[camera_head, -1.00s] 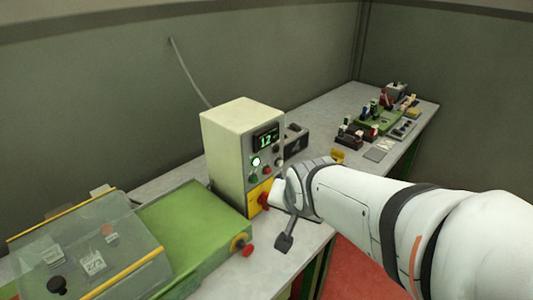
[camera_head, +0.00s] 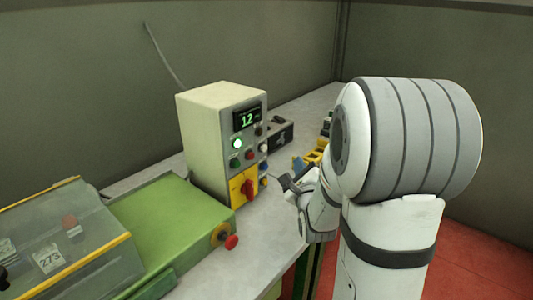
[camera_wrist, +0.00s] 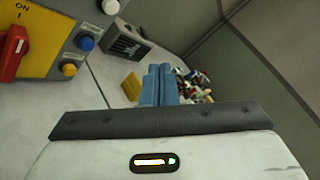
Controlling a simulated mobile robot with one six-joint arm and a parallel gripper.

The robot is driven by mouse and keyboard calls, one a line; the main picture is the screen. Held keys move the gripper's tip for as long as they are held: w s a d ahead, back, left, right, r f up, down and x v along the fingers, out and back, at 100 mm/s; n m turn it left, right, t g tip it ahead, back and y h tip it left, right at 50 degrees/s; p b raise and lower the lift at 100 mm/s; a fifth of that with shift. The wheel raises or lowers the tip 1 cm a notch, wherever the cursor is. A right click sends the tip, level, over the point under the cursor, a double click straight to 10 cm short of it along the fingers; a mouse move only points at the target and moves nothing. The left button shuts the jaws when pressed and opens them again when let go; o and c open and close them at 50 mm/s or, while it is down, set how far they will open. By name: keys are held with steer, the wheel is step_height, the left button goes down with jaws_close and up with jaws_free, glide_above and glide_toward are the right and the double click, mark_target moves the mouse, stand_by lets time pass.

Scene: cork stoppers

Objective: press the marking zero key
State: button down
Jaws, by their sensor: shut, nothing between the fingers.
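The control box (camera_head: 222,145) is a cream cabinet with a lit display (camera_head: 247,118) reading 12. Below the display are a lit green-white button (camera_head: 237,143) and several small coloured buttons. I cannot read which is the marking zero key. In the wrist view, a white button (camera_wrist: 110,6), a blue button (camera_wrist: 86,43) and a yellow button (camera_wrist: 69,69) run along the panel edge, beside a red rotary switch (camera_wrist: 13,50) on yellow. My gripper (camera_wrist: 160,68) has its blue fingers together and empty, right of these buttons and apart from them. It also shows in the head view (camera_head: 298,164).
A green machine (camera_head: 165,225) with a clear cover and a red knob (camera_head: 231,242) stands left of the box. A dark slotted unit (camera_wrist: 127,42) and a yellow block (camera_wrist: 131,87) lie beyond the box. Small coloured items crowd the far bench.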

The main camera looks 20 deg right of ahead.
mark_target(264, 148)
steer(key=shift+w, duration=0.1)
stand_by(0.3)
steer(key=w+a, duration=0.4)
steer(key=w, duration=0.3)
steer(key=shift+a+p, duration=0.4)
steer(key=shift+p, duration=0.05)
stand_by(1.6)
steer(key=shift+w+a+b, duration=0.15)
steer(key=shift+w+b, duration=0.1)
steer(key=shift+b, duration=0.25)
